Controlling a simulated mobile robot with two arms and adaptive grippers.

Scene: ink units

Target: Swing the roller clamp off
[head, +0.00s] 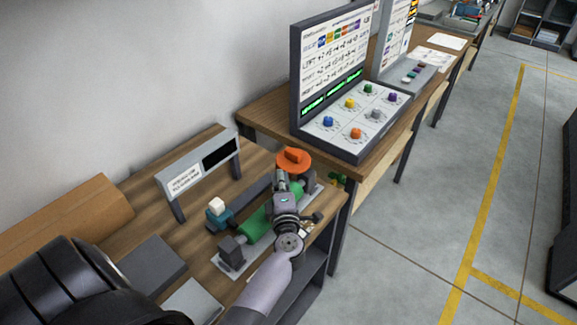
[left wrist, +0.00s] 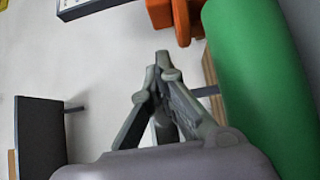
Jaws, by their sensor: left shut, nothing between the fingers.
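The ink unit stands on the wooden bench, with a green roller (head: 258,222) lying across a light base plate (head: 228,262). An orange knob-like part (head: 293,160) sits at the roller's far end; I cannot tell for sure which part is the roller clamp. My left gripper (head: 281,180) is shut and empty, over the roller's far end and just short of the orange part, hiding some of both. In the left wrist view the closed fingers (left wrist: 163,68) point toward the orange part (left wrist: 160,12), with the green roller (left wrist: 262,75) on the right. My right gripper is out of view.
A teal block with a white cap (head: 217,210) stands left of the roller. A grey display stand (head: 197,165) is behind it. A panel with coloured knobs (head: 355,120) stands on the bench beyond. Open floor (head: 420,220) lies to the right.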

